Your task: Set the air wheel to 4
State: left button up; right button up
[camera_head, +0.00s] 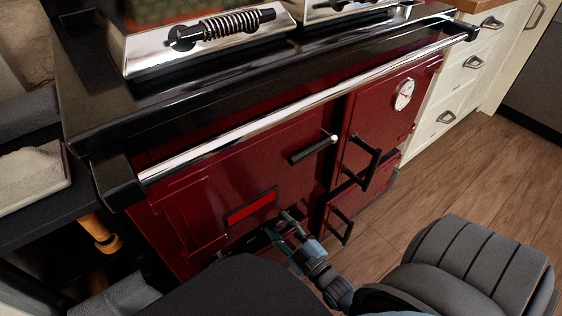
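The dark red range cooker (200,208) fills the middle of the view. My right gripper (281,228) is low at the cooker's front, just right of and below a bright red rectangular panel (251,208). The gripper is small, dark and seen from behind, so I cannot tell whether its fingers are open or shut, or whether they touch anything. I cannot make out the air wheel or its numbers. The area at the fingertips is dark and partly covered by my gripper and arm. My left gripper is not in view.
A chrome rail (300,107) runs along the cooker's front edge. A black lever handle (313,150) and door handles (361,163) stick out near my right arm. A round white dial (404,94) sits on the upper right door. Wooden floor (470,180) is open to the right.

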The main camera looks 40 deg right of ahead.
jog(key=c, duration=0.4)
jog(key=shift+c, duration=0.2)
